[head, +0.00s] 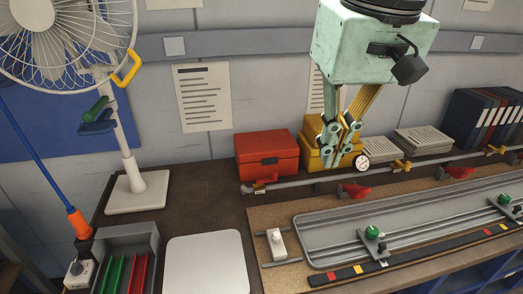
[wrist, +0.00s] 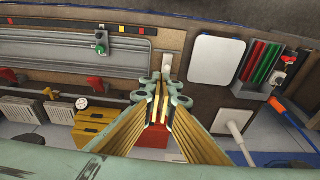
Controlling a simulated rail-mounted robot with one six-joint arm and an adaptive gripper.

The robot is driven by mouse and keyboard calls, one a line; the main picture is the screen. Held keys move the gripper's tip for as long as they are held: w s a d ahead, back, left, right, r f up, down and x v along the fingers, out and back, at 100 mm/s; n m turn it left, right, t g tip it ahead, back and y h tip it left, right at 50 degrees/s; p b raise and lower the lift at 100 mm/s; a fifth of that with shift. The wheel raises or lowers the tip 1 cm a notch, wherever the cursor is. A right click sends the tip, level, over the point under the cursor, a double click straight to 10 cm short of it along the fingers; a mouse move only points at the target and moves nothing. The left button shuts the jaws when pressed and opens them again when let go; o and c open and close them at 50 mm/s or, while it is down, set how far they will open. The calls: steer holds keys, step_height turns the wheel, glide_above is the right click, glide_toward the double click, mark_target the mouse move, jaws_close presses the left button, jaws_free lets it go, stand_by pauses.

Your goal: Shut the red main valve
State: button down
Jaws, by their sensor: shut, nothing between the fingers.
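Two red valve handles sit on the grey pipe (head: 310,182) along the back of the bench: a nearer one (head: 355,191) and a farther one (head: 457,172). Which is the main valve I cannot tell. Both also show in the wrist view, the nearer (wrist: 95,83) left of my fingers and the other (wrist: 37,83) farther left. The nearer handle lies low beside the pipe; its exact angle is too small to tell. My gripper (head: 335,164) is shut and empty, above and slightly left of the nearer handle, apart from it. In the wrist view its fingertips (wrist: 160,82) meet.
A pressure gauge (head: 362,162) stands close right of my fingertips. A yellow box (head: 313,158) and red box (head: 267,153) stand behind the pipe. Yellow valve handles (head: 402,165) also sit on it. A grey tray (head: 330,232) with green knobs lies in front. A fan stands left.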

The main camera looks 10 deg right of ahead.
steer(key=w+r+g+p, duration=0.2)
steer(key=w+r+p, duration=0.1)
steer(key=w, duration=1.3)
steer(key=m+g+p, duration=0.2)
steer(key=g+p, duration=0.3)
steer(key=p, duration=0.3)
glide_above(273, 157)
step_height(273, 157, down, 27)
steer(key=shift+w+f+y, duration=0.3)
steer(key=shift+w+f, duration=0.1)
steer(key=shift+f, duration=0.35)
steer(key=shift+a+f, duration=0.1)
steer(key=p+x, duration=0.1)
steer(key=x, duration=0.9)
steer(key=shift+s+p, duration=0.1)
steer(key=shift+p, duration=0.2)
steer(key=shift+s+a+p, duration=0.15)
steer(key=shift+s, duration=0.75)
steer(key=shift+s+a+p, duration=0.15)
steer(key=shift+s, duration=0.8)
